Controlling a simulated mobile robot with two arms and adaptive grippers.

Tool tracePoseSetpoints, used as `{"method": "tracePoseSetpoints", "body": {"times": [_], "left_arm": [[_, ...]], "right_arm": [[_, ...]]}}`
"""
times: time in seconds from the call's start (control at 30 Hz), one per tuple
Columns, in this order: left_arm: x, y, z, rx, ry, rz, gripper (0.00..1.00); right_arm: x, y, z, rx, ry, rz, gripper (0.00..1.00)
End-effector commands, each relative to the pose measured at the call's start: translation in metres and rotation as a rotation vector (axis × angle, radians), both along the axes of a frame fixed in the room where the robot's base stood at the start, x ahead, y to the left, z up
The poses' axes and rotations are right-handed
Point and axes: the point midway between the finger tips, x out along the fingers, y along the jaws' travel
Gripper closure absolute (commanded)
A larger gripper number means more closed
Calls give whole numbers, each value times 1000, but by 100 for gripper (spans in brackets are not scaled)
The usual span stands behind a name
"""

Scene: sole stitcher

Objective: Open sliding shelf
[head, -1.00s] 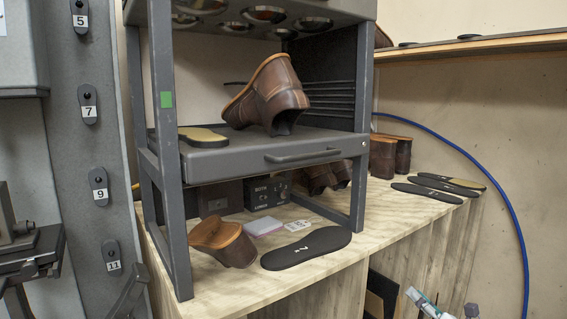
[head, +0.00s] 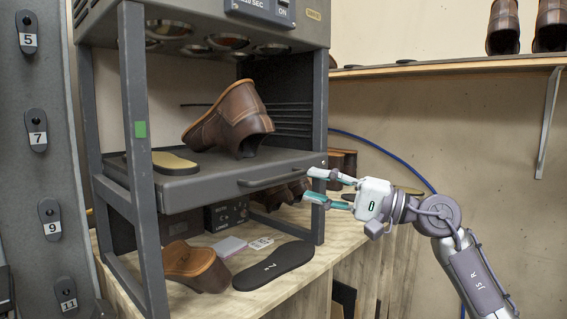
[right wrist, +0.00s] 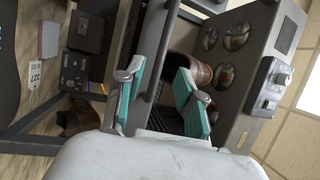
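The sliding shelf (head: 205,186) is a grey tray at mid-height in a metal rack, with a bar handle (head: 268,181) on its front face. A brown shoe (head: 232,120) and a tan sole (head: 170,162) rest on it. My right gripper (head: 307,184) is at the right of the handle, near the front right post, with its fingers apart and nothing seen between them. Its teal-padded fingers also show spread in the right wrist view (right wrist: 157,92). I cannot tell whether a finger touches the rack. My left gripper is out of view.
Below the shelf, a brown shoe (head: 196,265), a black sole (head: 272,266) and a pink-white block (head: 224,247) lie on the wooden bench. A blue hose (head: 385,152) runs along the wall. A wall shelf (head: 450,66) holds more shoes.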

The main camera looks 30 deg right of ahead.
Motion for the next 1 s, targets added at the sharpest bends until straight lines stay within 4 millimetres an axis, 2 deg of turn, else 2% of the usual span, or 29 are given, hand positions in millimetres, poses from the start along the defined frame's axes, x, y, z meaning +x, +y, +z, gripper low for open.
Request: {"method": "tracePoseSetpoints", "body": {"times": [0.03, 0.3, 0.5, 0.77, 1.0], "left_arm": [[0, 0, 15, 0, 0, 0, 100], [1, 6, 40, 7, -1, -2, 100], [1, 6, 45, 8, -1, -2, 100], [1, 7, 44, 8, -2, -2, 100], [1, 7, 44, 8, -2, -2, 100]], "right_arm": [[8, 8, 10, 3, 0, 4, 63], [41, 37, 14, 5, 0, 2, 63], [51, 45, 13, 2, 1, 0, 63], [51, 46, 11, 1, 1, 0, 63], [51, 46, 11, 2, 2, 1, 100]]}}
